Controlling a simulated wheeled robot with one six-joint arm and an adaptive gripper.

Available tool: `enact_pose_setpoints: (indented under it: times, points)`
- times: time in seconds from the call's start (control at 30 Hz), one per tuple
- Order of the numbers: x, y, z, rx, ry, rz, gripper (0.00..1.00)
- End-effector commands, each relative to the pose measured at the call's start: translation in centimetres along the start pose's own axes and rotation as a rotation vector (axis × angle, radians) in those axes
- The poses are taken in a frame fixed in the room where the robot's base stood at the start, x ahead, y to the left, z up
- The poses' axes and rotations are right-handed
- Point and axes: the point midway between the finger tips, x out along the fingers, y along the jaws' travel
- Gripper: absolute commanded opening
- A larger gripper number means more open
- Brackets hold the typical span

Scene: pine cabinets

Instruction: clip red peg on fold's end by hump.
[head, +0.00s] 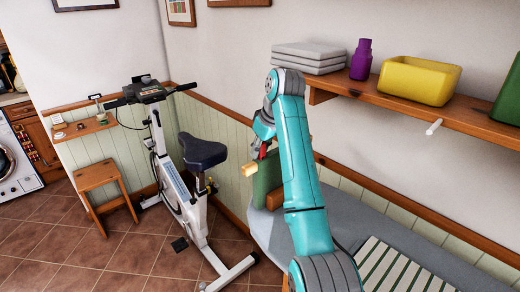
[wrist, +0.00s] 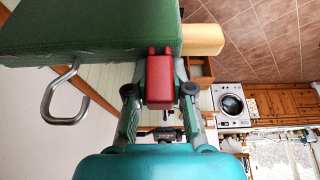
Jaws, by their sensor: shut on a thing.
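My gripper (wrist: 159,91) is shut on the red peg (wrist: 159,76), with one finger on each side of it. In the head view the peg (head: 263,152) is a small red patch below my gripper (head: 262,142), partly hidden by the arm. A thick green piece (wrist: 90,28), perhaps the fold, lies just beyond the peg's far end in the wrist view. It also shows beside my arm in the head view (head: 266,182). The peg's tip overlaps its edge in the picture; I cannot tell whether they touch. A cream rounded piece (wrist: 202,40) sticks out at the green piece's end, perhaps the hump.
A bent metal hook (wrist: 62,95) shows beside the green piece. A wooden shelf (head: 450,116) above the grey worktop (head: 375,230) holds a yellow bin (head: 418,82), a purple bottle (head: 361,60) and grey folded stacks (head: 308,57). An exercise bike (head: 190,190) stands left.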

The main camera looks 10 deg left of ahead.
Motion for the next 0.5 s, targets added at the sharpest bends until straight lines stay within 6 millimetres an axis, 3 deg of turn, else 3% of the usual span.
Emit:
enact_pose_setpoints:
  times: [0.03,0.4,0.43,0.5]
  points:
    - [0.71,-0.09,0.43,0.003,-0.014,-0.007,0.00]
    - [0.88,-0.12,0.54,0.003,-0.018,-0.009,0.00]
    - [0.89,-0.12,0.54,0.003,-0.018,-0.010,0.24]
    - [0.89,-0.12,0.55,0.003,-0.018,-0.010,0.42]
